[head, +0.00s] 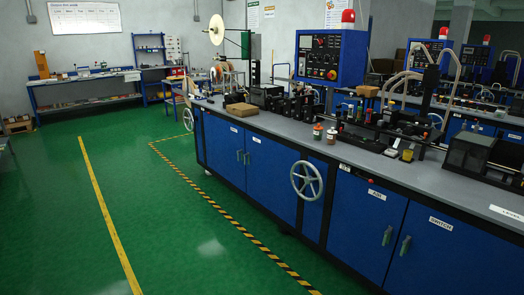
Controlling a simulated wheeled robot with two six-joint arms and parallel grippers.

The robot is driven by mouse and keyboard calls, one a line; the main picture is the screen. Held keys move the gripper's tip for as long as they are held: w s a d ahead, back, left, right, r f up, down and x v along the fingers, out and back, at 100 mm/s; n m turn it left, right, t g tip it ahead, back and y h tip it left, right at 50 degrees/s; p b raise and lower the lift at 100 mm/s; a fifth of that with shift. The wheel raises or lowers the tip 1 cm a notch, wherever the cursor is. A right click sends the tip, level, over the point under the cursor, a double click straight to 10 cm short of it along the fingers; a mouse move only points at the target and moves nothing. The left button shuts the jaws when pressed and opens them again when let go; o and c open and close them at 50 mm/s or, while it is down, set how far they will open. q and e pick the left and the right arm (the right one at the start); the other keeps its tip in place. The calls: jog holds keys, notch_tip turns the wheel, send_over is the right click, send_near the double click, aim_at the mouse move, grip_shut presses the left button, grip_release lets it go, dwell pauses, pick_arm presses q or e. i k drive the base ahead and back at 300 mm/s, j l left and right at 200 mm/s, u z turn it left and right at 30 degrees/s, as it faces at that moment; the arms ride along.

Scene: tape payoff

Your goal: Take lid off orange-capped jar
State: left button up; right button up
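Two small jars stand side by side near the front edge of the long grey worktop, roughly mid-bench. The left jar (318,132) looks to have an orange cap, and the right jar (332,136) also shows some orange-brown colour. They are too small for me to tell their caps and bodies apart clearly. Both look upright. Neither of my grippers is in the head view.
The grey worktop (262,125) tops a long blue cabinet with a handwheel (307,181) on its front. A brown box (242,110) and black machinery (365,137) stand on it. A small yellow item (408,155) sits further right. The green floor (150,200) in front is clear.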

aim_at(318, 134)
jog(key=i+j+z, duration=0.1)
jog(key=i+z, duration=0.15)
jog(key=i, duration=0.25)
jog(key=i+j+z, duration=0.2)
jog(key=i, duration=0.25)
jog(key=i+j+z, duration=0.25)
jog(key=i, duration=0.25)
jog(key=i+j+z, duration=0.2)
jog(key=i+j, duration=0.15)
jog(key=i, duration=0.05)
